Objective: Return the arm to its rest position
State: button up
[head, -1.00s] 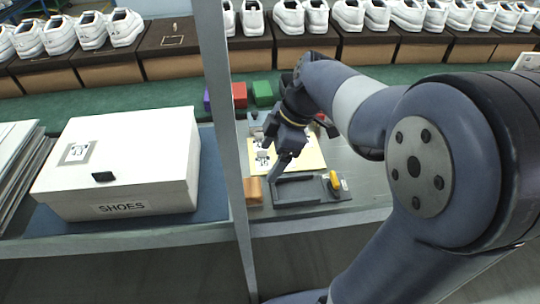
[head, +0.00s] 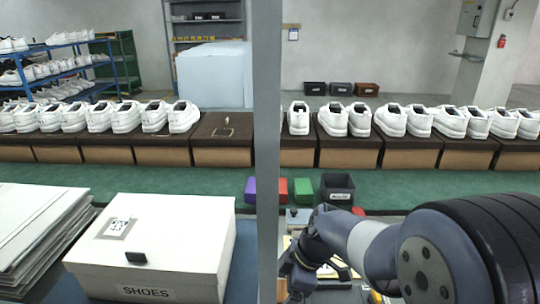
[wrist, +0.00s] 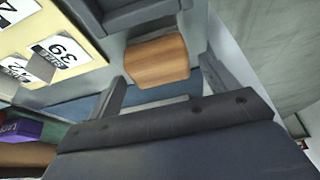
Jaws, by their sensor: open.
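My gripper (head: 297,288) is at the lower middle of the head view, just right of the grey post, low over the work table. In the wrist view my gripper (wrist: 165,88) has its two fingers spread wide with nothing held between them. A brown wooden block (wrist: 157,62) shows beyond the gap between the fingers; it appears apart from them. My arm reaches in from the lower right of the head view.
A grey post (head: 268,150) stands close beside my gripper. A white SHOES box (head: 150,240) is to the left. Purple, red and green blocks (head: 303,190) and a dark bin (head: 338,188) stand behind.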

jog(key=shift+r, duration=1.15)
jog(key=shift+f, duration=0.15)
